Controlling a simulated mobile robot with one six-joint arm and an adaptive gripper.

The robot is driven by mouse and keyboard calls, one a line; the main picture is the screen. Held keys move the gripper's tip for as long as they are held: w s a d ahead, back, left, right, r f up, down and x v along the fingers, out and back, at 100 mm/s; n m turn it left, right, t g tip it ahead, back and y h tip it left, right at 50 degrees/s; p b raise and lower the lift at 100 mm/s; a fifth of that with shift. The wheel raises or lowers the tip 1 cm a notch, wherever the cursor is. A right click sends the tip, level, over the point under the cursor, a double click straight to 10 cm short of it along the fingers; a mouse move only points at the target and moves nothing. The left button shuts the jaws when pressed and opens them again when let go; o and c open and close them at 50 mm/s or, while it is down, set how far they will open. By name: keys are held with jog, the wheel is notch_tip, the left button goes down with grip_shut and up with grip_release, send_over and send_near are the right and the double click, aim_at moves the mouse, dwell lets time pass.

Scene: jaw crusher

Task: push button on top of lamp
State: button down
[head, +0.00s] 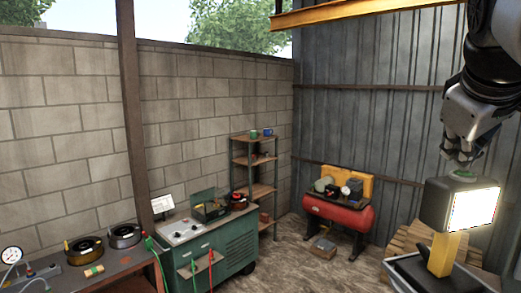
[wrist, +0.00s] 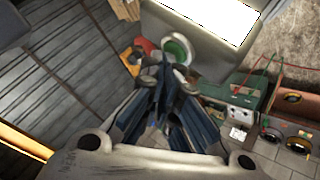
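The lamp (head: 462,205) is a dark box with a brightly lit white front on a yellow post, at the right of the head view. Its lit face also shows at the top of the wrist view (wrist: 215,14). A round green button (head: 462,175) sits on top of the lamp; in the wrist view the button (wrist: 177,47) shows just beyond my fingertips. My gripper (head: 463,160) points down right above the button, with its fingers together and nothing seen between them. A small gap seems to remain between the fingertips and the button; contact is hard to judge.
A wooden pallet (head: 407,240) lies behind the lamp. A red compressor (head: 338,214) stands by the metal wall. A green cabinet (head: 225,245), a shelf (head: 256,190) and a workbench (head: 110,280) stand along the block wall. A yellow beam (head: 350,12) crosses overhead.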

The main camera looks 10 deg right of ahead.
aim_at(458, 170)
jog(key=shift+f, duration=0.3)
jog(key=shift+d+r+p, duration=0.1)
jog(key=shift+r+p, duration=0.05)
jog(key=shift+p, duration=0.2)
jog(key=shift+r, duration=0.1)
notch_tip(458, 170, up, 4)
jog(key=p, duration=0.4)
jog(key=shift+w+d+r, duration=0.1)
jog(key=shift+r, duration=0.05)
jog(key=shift+r+p, duration=0.6)
jog(key=shift+r, duration=0.4)
